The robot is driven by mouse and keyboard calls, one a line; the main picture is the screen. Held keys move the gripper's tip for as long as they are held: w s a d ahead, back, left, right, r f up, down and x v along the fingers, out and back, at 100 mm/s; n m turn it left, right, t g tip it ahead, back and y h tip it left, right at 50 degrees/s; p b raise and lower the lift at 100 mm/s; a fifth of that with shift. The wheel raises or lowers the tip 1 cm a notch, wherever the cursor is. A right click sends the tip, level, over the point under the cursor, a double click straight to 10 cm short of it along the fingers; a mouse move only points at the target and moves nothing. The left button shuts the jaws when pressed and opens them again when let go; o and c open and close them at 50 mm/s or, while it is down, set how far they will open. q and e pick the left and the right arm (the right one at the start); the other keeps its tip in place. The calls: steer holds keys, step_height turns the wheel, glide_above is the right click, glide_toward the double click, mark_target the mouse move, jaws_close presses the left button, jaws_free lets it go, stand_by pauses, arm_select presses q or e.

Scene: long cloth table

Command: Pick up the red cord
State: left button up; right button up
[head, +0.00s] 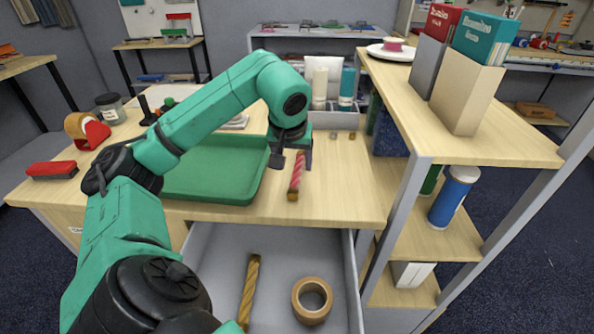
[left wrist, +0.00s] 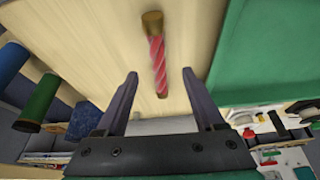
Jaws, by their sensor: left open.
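The red cord (head: 296,176) is a short twisted red and pale piece with a brown end, lying on the wooden table to the right of the green tray (head: 216,192). My left gripper (head: 290,164) is above the table at the cord's far end in the head view. In the left wrist view the gripper (left wrist: 160,88) is open, and the cord (left wrist: 157,60) lies between and beyond its two fingers. Nothing is between the fingers that I can see held. My right gripper is not in view.
An open drawer below the table's front edge holds a yellow twisted cord (head: 250,290) and a roll of brown tape (head: 312,300). A shelf unit (head: 400,110) stands close on the right. A grey bin (head: 335,119) with bottles stands behind. A red brush (head: 52,170) lies at left.

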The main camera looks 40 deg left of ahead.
mark_target(296, 173)
arm_select(q)
steer(key=x, duration=0.5)
steer(key=shift+w+f, duration=0.1)
steer(key=shift+w, duration=0.2)
steer(key=shift+a+f, duration=0.1)
steer(key=c, duration=0.3)
jaws_close()
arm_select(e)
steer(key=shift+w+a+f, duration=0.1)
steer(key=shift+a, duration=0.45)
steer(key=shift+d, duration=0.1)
